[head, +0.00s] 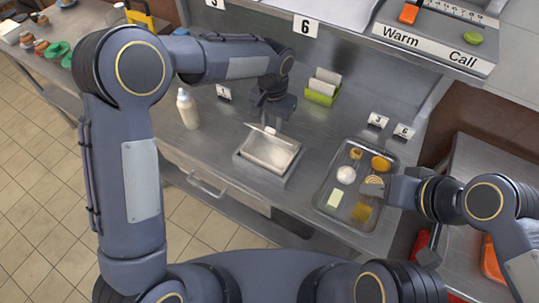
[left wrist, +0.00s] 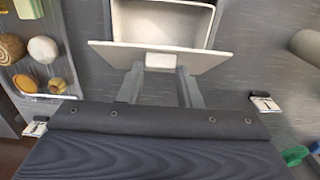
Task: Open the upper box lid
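A grey metal box (head: 267,153) stands on the steel counter, its top open. Its pale lid (head: 262,128) is raised and tilted at the box's far edge. In the left wrist view the lid (left wrist: 115,52) is tilted in front of the open box (left wrist: 165,28). My left gripper (head: 275,113) is at the lid; in the left wrist view its two fingers (left wrist: 160,72) flank a small pale block on the lid, the handle (left wrist: 160,60), and look closed on it.
A metal tray (head: 333,225) with several food items lies to the right of the box. A white bottle (head: 188,110) stands at left. A green holder with cards (head: 322,88) and number signs stand behind. A control panel reading "Warm" and "Call" (head: 430,45) overhangs at back right.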

